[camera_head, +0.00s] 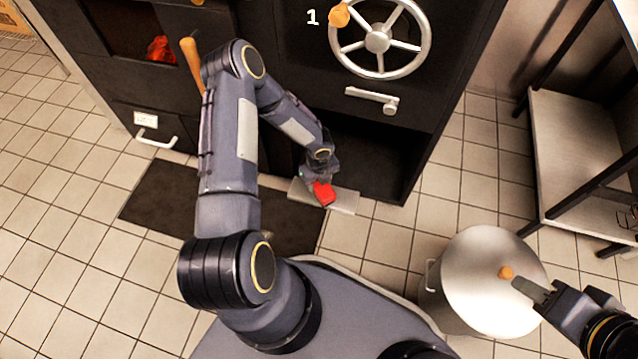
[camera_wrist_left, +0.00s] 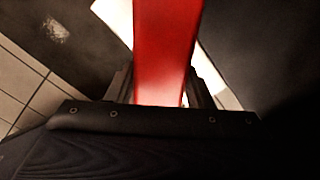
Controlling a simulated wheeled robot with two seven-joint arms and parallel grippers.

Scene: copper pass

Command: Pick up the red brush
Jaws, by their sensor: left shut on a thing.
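The red brush (camera_head: 324,194) is low in front of the black oven, over a pale grey tray-like plate (camera_head: 343,203). My left gripper (camera_head: 317,183) is shut on it. In the left wrist view the red brush (camera_wrist_left: 165,50) runs up between the two dark fingers (camera_wrist_left: 160,90), with the pale plate behind it. I cannot tell whether the brush touches the plate. My right gripper (camera_head: 530,288) is at the lower right, over the lid of a steel pot; whether it is open or shut is unclear.
The large steel pot (camera_head: 485,265) with a wooden knob stands at the right. The black oven (camera_head: 300,70) has a spoked wheel (camera_head: 378,40) and an open lower bay (camera_head: 370,160). A dark mat (camera_head: 165,200) lies on the tiled floor. A metal shelf (camera_head: 575,140) stands at the far right.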

